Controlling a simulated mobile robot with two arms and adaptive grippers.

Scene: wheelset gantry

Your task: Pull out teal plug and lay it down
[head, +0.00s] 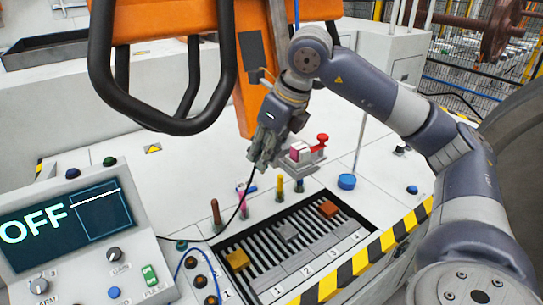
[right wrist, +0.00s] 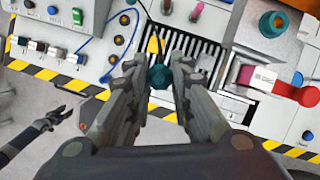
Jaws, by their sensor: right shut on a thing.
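The teal plug (right wrist: 160,77) sits between the fingertips of my right gripper (right wrist: 157,88) in the right wrist view. The gripper is shut on it. In the head view the right gripper (head: 262,155) points down above the white bench top, and its fingers hide the plug. A black cable (head: 241,205) runs from these fingers down to the left, towards a small teal part (head: 182,245) beside the control panel. My left gripper (right wrist: 57,117) is small at the left of the right wrist view, apart from the bench, with its fingers apart and empty.
A slotted tray (head: 300,245) holding several coloured blocks lies below. Coloured pegs (head: 279,187) stand behind it. A red-handled fixture (head: 305,155) is close right of the gripper. The orange gantry (head: 180,20) rises behind. An "OFF" panel (head: 75,235) stands at left.

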